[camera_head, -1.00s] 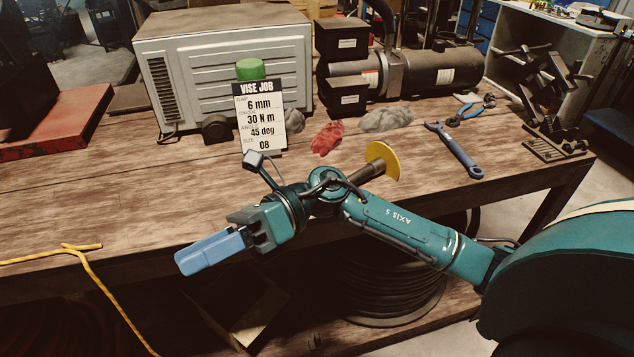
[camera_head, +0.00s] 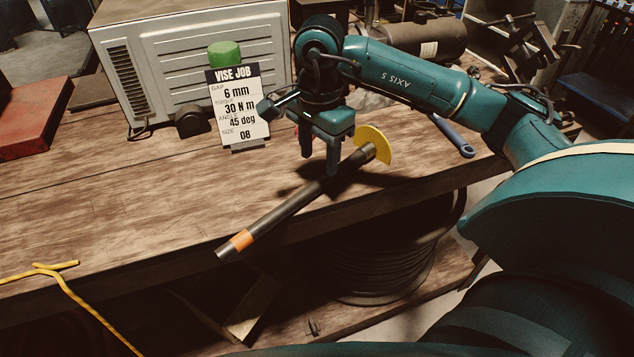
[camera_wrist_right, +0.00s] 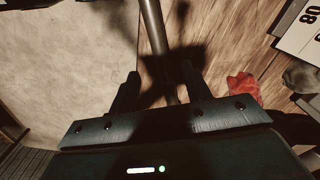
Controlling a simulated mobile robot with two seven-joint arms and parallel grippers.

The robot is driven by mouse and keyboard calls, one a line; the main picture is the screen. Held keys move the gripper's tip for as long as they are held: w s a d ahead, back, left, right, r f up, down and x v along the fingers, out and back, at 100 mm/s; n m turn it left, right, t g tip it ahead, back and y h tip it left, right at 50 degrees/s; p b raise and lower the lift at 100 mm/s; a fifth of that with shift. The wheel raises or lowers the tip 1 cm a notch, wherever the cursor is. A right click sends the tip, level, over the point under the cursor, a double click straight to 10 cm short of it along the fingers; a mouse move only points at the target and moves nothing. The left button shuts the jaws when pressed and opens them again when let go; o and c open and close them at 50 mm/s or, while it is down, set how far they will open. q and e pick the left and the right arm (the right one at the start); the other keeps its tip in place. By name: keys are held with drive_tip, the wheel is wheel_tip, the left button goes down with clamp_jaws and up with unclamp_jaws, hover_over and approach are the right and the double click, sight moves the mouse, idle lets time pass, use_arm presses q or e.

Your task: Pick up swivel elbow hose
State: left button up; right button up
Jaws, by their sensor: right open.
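The hose (camera_head: 285,213) is a dark straight tube with an orange band near its lower-left end. It lies slanted across the bench's front edge, its near end sticking out past it. Its far end is by a yellow half-disc (camera_head: 376,142). My right gripper (camera_head: 319,158) points down over the hose's upper part with its fingers apart. In the right wrist view, the hose (camera_wrist_right: 155,38) runs between the two open fingers of the gripper (camera_wrist_right: 160,72). Whether the fingertips reach down around it I cannot tell. My left gripper is out of view.
A vise job card (camera_head: 238,105) stands on the bench behind the hose, before a white ribbed box (camera_head: 170,60). A blue-handled tool (camera_head: 457,140) lies to the right. A red cloth shows in the right wrist view (camera_wrist_right: 243,88). The bench's left part (camera_head: 90,210) is mostly clear.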

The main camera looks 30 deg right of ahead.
sight(315, 183)
drive_tip(key=shift+a+f+p, duration=0.2)
drive_tip(key=shift+f+p, duration=0.2)
drive_tip(key=shift+f, duration=1.3)
drive_tip(key=shift+a+f+p, duration=0.15)
drive_tip(key=shift+f+p, duration=0.25)
drive_tip(key=shift+f, duration=1.25)
drive_tip(key=shift+r, duration=0.1)
clamp_jaws()
